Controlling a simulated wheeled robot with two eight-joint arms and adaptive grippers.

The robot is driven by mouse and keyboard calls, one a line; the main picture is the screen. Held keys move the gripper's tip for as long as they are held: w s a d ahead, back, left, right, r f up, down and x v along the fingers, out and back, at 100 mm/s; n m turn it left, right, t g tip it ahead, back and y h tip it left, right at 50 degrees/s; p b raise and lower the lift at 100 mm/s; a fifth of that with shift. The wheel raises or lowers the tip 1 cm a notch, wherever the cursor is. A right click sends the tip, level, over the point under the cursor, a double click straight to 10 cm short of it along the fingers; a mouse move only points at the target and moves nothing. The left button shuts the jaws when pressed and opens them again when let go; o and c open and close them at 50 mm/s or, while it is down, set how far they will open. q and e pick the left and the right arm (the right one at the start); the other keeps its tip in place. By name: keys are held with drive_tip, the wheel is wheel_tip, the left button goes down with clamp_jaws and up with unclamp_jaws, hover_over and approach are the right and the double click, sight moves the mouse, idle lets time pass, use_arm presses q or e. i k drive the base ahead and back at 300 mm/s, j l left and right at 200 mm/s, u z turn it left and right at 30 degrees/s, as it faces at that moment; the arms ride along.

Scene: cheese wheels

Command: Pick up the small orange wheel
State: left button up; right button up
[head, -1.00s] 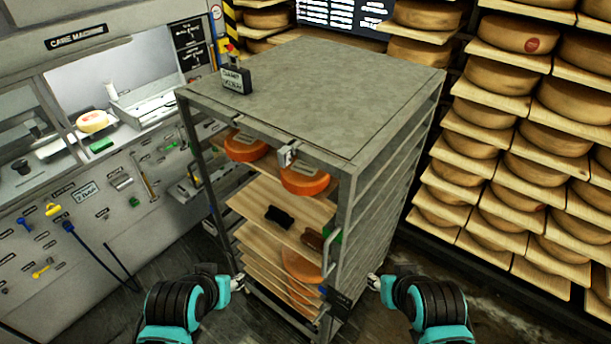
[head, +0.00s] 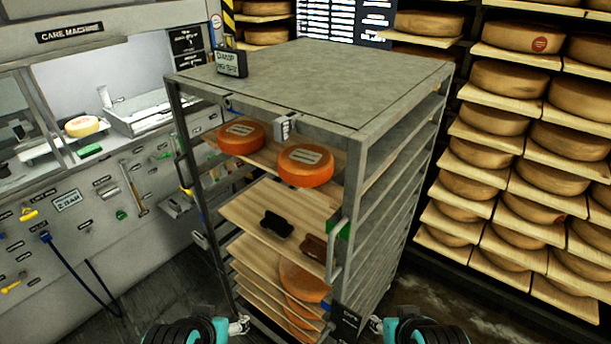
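Two orange wheels with pale labels lie on the upper wooden shelf of the grey rack: a left one (head: 241,136) and a right one (head: 305,165). More orange wheels (head: 303,280) show partly on the lower boards. I cannot tell for sure which is the small one. My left gripper (head: 238,326) is at the bottom of the view, in front of the rack's lower left and well below the upper wheels. My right gripper (head: 376,323) is at the bottom, by the rack's lower right. Both are apart from every wheel; their fingers are too small to read.
The grey rack (head: 330,75) has posts and a top around the shelves, with a small sign (head: 231,62) on top. Dark objects (head: 276,224) lie on the middle board (head: 245,206). The care machine (head: 70,190) stands left. Shelves of tan wheels (head: 510,80) fill the right.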

sight(300, 165)
drive_tip(key=i+j+u, duration=0.1)
drive_tip(key=u, duration=0.5)
drive_tip(key=i+u, duration=0.4)
drive_tip(key=k+l, duration=0.05)
drive_tip(key=k, duration=0.05)
